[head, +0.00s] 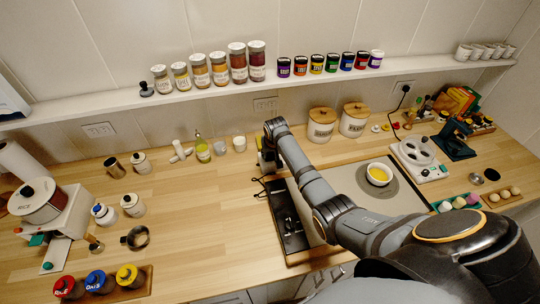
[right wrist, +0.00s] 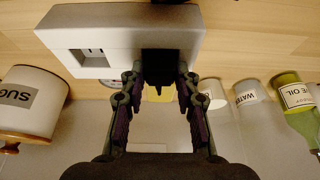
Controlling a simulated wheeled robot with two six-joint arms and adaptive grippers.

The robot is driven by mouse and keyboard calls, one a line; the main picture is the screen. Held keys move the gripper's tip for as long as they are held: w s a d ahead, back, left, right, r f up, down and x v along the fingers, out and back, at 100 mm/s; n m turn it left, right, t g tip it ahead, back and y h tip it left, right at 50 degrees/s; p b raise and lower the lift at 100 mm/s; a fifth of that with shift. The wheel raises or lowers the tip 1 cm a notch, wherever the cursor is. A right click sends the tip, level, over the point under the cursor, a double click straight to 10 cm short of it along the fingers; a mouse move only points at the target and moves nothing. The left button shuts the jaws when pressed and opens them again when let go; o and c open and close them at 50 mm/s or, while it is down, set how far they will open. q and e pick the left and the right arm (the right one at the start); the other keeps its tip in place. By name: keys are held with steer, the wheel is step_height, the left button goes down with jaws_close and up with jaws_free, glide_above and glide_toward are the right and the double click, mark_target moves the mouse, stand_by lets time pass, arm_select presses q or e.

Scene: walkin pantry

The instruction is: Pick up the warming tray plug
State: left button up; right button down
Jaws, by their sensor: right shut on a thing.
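The plug (right wrist: 160,66), a black block, shows in the right wrist view between my right gripper's fingertips. My right gripper (right wrist: 161,86) is shut on it, one finger at each side. The plug is up against a white box (right wrist: 92,58) with a socket in its face; I cannot tell whether it touches it. In the head view my right arm hides most of the gripper and the plug. A thin black cable (head: 260,186) lies on the counter beside the grey warming tray (head: 408,203). My left gripper is not in view.
Lidded canisters (head: 321,125), an oil bottle (head: 203,151) and small cups stand behind. Wall outlets (head: 265,104) sit below the jar shelf (head: 215,86). The counter's middle left (head: 195,215) is clear.

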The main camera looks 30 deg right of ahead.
mark_target(271, 155)
steer(key=shift+w+r, duration=0.1)
steer(key=shift+r, duration=0.15)
steer(key=shift+w+b+v, duration=0.25)
steer(key=shift+b+v, duration=0.65)
steer(key=shift+v, duration=0.35)
steer(key=s+r+b, duration=0.4)
steer(key=s+r, duration=0.6)
steer(key=s, duration=0.3)
steer(key=shift+s+d, duration=0.25)
steer(key=shift+s, duration=0.15)
steer(key=shift+r, duration=0.1)
step_height(271, 155, up, 5)
steer(key=p, duration=0.6)
steer(key=shift+f, duration=0.2)
